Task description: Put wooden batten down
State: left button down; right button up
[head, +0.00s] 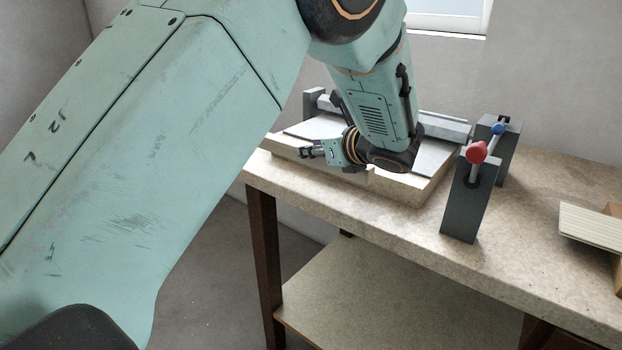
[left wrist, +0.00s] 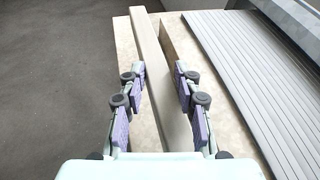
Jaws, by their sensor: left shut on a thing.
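The wooden batten (left wrist: 152,50) is a long pale strip. In the left wrist view it runs from the top of the picture down between the two fingers of my left gripper (left wrist: 155,92), which is shut on it. In the head view my left gripper (head: 312,152) is low over the front edge of the bench, beside a wooden-edged bed. There I cannot clearly tell the batten from the pale wooden edge. Whether the batten touches the bench top is unclear. My right gripper is not in view.
Grey ribbed profiles (left wrist: 235,50) lie right of the batten. A slatted panel (head: 595,224) is at the far right. The lower shelf (head: 400,300) is bare.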

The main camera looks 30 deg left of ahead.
aim_at(323, 170)
pick_arm(q)
jog(key=shift+d+f, duration=0.15)
jog(key=shift+f, duration=0.35)
jog(key=shift+d, duration=0.25)
jog(key=shift+s+d+f, duration=0.1)
jog(key=shift+f, duration=0.15)
jog(key=f, duration=0.1)
jog(key=f+b, duration=0.1)
jog(key=f, duration=0.1)
jog(key=shift+a+f, duration=0.2)
jog(key=shift+a, duration=0.15)
jog(key=shift+d+r, duration=0.2)
jog(key=shift+d, duration=0.05)
jog(key=shift+s+f, duration=0.1)
jog(key=c, duration=1.2)
grip_release()
jog(key=shift+a+f, duration=0.15)
jog(key=shift+a, duration=0.05)
jog(key=shift+o, duration=1.3)
jog(key=shift+d, duration=0.1)
